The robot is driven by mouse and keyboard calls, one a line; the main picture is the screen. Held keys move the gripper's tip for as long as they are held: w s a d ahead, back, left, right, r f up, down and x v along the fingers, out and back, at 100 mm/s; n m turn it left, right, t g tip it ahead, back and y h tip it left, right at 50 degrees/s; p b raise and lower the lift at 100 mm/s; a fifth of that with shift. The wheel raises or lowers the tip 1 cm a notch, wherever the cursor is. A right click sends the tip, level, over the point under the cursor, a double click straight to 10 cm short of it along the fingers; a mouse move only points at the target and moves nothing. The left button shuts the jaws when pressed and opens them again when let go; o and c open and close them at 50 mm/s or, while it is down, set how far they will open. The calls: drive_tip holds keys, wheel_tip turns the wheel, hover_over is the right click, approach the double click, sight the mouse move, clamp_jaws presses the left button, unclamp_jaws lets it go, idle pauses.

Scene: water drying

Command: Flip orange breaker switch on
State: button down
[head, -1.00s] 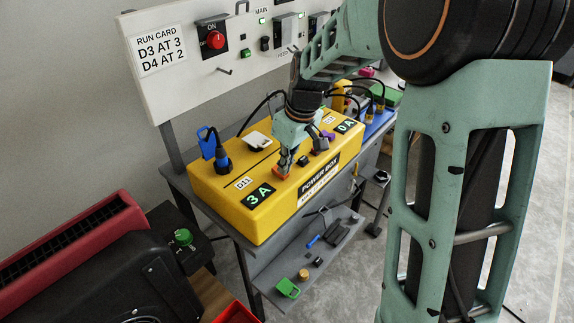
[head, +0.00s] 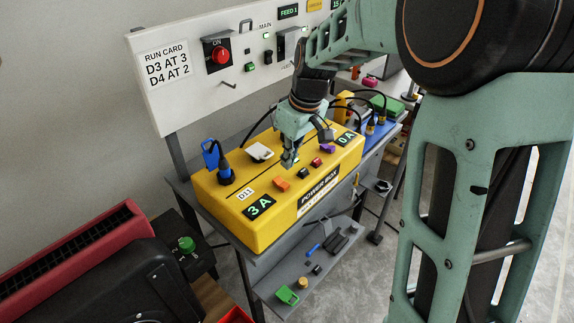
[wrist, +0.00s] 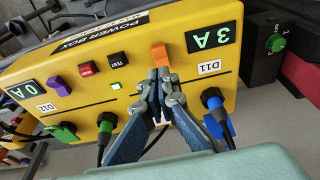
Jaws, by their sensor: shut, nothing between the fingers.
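The orange breaker switch (head: 281,184) is on top of the yellow power box (head: 225,205), near the 3 A display (head: 259,207). In the wrist view the orange switch (wrist: 160,56) stands just beyond my fingertips, close to the D11 label. My gripper (head: 289,162) is shut and empty, pointing down above the box, just behind the orange switch in the head view. In the wrist view its fingertips (wrist: 159,73) are together. I cannot tell whether they touch the switch. A small green light (wrist: 115,86) is lit on the box near the black TEST button.
A purple switch (wrist: 60,86) and a red button (wrist: 87,69) sit along the same row. A panel with a red knob (head: 219,54) rises behind. A shelf with loose items lies below.

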drive_tip(key=s+d+v, duration=0.1)
drive_tip(key=v, duration=0.6)
drive_tip(key=shift+s, duration=0.2)
drive_tip(key=shift+f, duration=0.15)
